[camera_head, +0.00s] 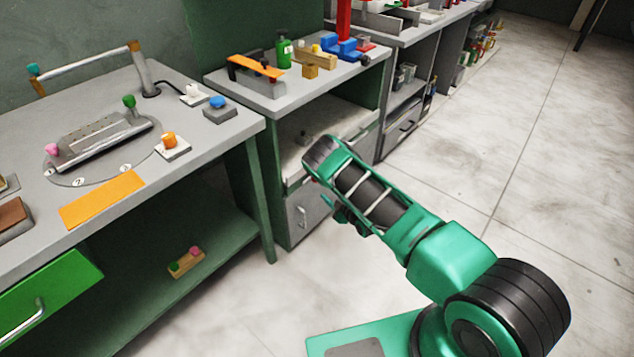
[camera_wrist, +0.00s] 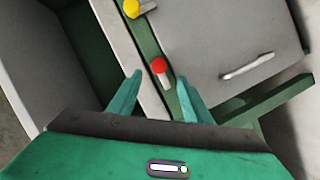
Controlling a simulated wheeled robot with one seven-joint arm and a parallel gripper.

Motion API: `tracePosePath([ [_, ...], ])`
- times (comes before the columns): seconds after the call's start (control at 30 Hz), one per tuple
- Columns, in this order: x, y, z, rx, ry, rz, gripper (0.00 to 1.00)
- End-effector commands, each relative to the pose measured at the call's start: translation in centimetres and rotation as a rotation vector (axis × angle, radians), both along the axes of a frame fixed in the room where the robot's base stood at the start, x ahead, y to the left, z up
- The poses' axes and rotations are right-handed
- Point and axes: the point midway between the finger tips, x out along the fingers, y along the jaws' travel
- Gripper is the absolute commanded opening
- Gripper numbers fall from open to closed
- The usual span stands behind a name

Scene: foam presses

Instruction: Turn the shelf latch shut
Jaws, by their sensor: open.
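In the wrist view, a short grey latch with a red knob (camera_wrist: 158,65) sits on a green upright beside a grey door (camera_wrist: 215,45). A similar grey piece with a yellow knob (camera_wrist: 131,8) is farther up at the top edge. I cannot tell from the pictures which one is the shelf latch. My gripper (camera_wrist: 159,78) is open, with its two teal fingers on either side of the red knob's line. Nothing is held, and contact with the knob cannot be made out. In the head view, my arm hides the latches.
The grey door has a bar handle (camera_wrist: 247,66). In the head view, the cabinet's bench top (camera_head: 283,100) carries a green bottle (camera_head: 284,50) and a blue vise-like tool (camera_head: 342,48). A left bench (camera_head: 225,128) stands close by. The floor at right (camera_head: 540,200) is clear.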

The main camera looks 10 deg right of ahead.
Motion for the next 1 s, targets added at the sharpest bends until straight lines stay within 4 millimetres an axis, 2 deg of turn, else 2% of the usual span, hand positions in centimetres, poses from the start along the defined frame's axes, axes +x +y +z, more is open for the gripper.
tracePosePath([
  [0.17,2.0,0.5,-0.3,0.003,-0.005,-0.002,0.45],
  [0.5,7.6,2.1,-1.4,0.004,-0.005,-0.003,0.45],
  [0.73,9.5,2.8,-2.0,0.002,-0.002,-0.002,0.45],
  [1.0,9.9,2.9,-2.1,0.0,0.0,-0.001,0.45],
])
